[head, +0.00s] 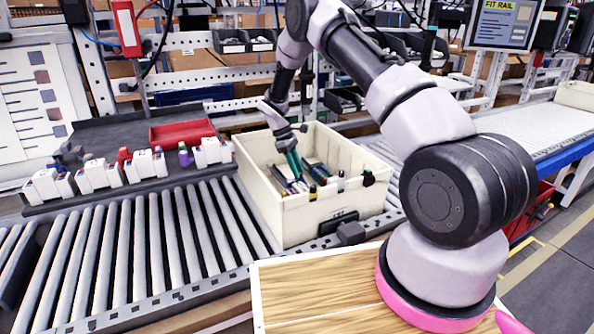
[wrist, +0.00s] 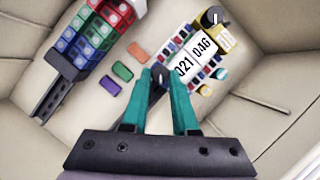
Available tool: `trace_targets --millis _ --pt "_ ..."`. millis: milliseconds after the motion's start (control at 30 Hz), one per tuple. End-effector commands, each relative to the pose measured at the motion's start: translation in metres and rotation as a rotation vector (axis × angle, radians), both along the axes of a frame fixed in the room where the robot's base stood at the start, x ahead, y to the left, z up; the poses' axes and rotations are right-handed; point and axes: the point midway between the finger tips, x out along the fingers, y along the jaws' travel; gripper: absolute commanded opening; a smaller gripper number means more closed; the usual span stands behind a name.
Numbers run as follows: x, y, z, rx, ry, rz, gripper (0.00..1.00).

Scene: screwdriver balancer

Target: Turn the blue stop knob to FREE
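I cannot make out a blue stop knob or the word FREE in either view. My gripper (head: 293,168) reaches down into a cream bin (head: 290,222) on the roller conveyor. In the wrist view its two green fingers (wrist: 160,76) point at the bin floor, their tips close together. A small dark grey piece shows between the tips; I cannot tell whether it is gripped or lies beyond them. A yellow block with a black knob-like top (wrist: 214,20) and white counter plates reading 021 and 046 (wrist: 193,57) lie right of the fingers.
Red, green and blue blocks (wrist: 95,30) lie at the bin's left. Purple (wrist: 110,88), green and orange pieces lie nearer the fingers. A red tool-like item (head: 126,28) hangs at upper left. White fixtures (head: 100,174) line a dark tray. The rollers (head: 130,240) are bare.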

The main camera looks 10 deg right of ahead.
Motion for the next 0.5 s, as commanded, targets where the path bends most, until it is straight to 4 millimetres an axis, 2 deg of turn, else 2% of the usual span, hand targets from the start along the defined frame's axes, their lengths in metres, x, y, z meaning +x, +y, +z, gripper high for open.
trace_targets --millis 33,67,367,500 --pt "0.0 0.0 0.0 0.0 0.0 -0.001 0.48" --pt "0.0 0.0 0.0 0.0 0.0 -0.001 0.57" --pt "0.0 0.0 0.001 -0.001 -0.001 0.0 0.57" --pt "0.004 0.003 0.01 0.0 -0.003 0.001 0.57"
